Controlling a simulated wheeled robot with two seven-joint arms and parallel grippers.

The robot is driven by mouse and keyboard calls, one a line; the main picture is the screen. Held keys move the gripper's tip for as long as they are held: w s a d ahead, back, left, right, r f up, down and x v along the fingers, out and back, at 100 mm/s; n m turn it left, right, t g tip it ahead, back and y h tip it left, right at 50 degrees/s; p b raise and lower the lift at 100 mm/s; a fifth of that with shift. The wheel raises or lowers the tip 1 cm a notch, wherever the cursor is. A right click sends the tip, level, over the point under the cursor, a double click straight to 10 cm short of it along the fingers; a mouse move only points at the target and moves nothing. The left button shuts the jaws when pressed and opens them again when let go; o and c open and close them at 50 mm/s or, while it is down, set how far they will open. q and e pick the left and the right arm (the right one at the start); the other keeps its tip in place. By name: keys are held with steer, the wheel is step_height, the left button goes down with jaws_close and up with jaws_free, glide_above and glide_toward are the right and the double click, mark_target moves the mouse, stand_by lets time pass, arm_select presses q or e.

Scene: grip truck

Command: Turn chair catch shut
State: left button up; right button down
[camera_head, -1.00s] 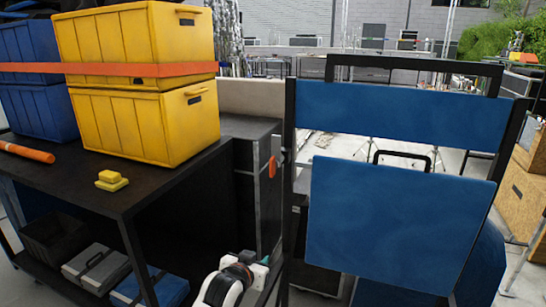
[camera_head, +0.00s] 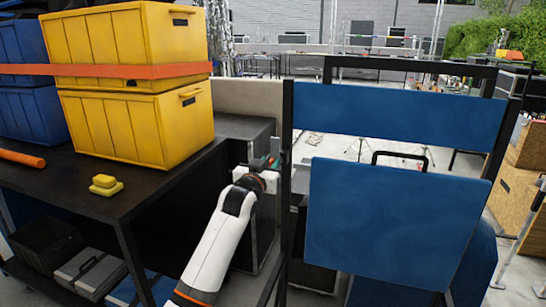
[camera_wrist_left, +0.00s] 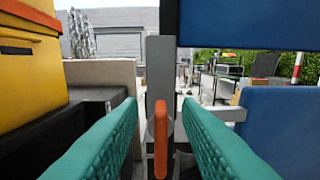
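The chair has a black frame with a blue back panel (camera_head: 400,115) and a blue lower panel (camera_head: 395,215), right of centre in the head view. The catch (camera_wrist_left: 160,145) has an orange handle that stands upright in front of a grey post, in the middle of the left wrist view. My left gripper (camera_head: 268,165) is at the post beside the chair frame and mostly hides the catch in the head view. Its green fingers (camera_wrist_left: 160,110) are open, one on each side of the orange handle, with a gap on both sides. My right gripper is out of view.
A dark shelf (camera_head: 105,205) at the left carries yellow crates (camera_head: 140,125) and blue crates (camera_head: 18,115) with an orange strap across them. A small yellow block (camera_head: 105,185) and an orange tube (camera_head: 20,158) lie on it. Cases stand on its lower level.

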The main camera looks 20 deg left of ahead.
mark_target(273, 159)
arm_select(q)
steer(key=shift+w+d+p, duration=0.1)
steer(key=shift+w+p, duration=0.2)
steer(key=shift+w, duration=1.8)
jaws_close()
